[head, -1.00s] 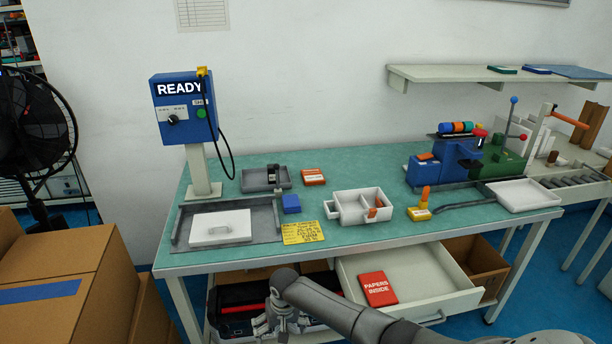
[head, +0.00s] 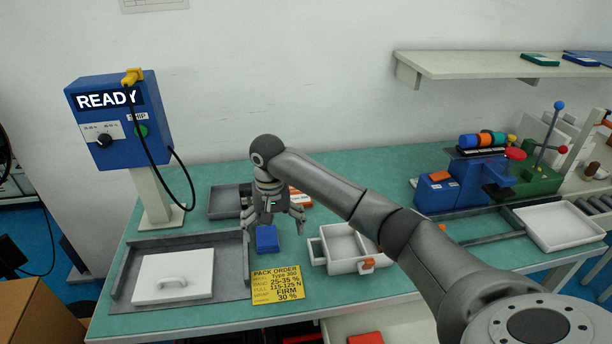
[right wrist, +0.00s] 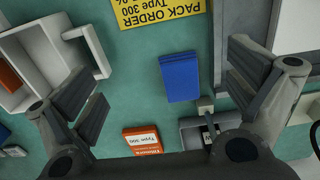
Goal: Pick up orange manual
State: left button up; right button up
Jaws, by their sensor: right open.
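The orange manual (head: 301,199) lies on the green bench top, partly hidden behind my right gripper and arm in the head view. My right gripper (head: 273,222) is open and empty above the bench. It hovers over the blue booklet-like block (head: 267,238), which lies between the fingers in the right wrist view (right wrist: 180,77). The manual is off to one side of the fingers, apart from them. My left gripper is not in view.
A grey tray (head: 222,203) stands left of the manual. A white divided box (head: 343,268) stands in front and right. A yellow pack order card (head: 277,284) lies in front. The blue READY station (head: 122,118) rises at the left, its cable hanging near.

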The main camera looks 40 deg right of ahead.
aim_at(298, 198)
jog(key=i+l, duration=0.2)
jog(key=l, duration=0.15)
jog(key=i+l, duration=0.4)
jog(key=l, duration=0.25)
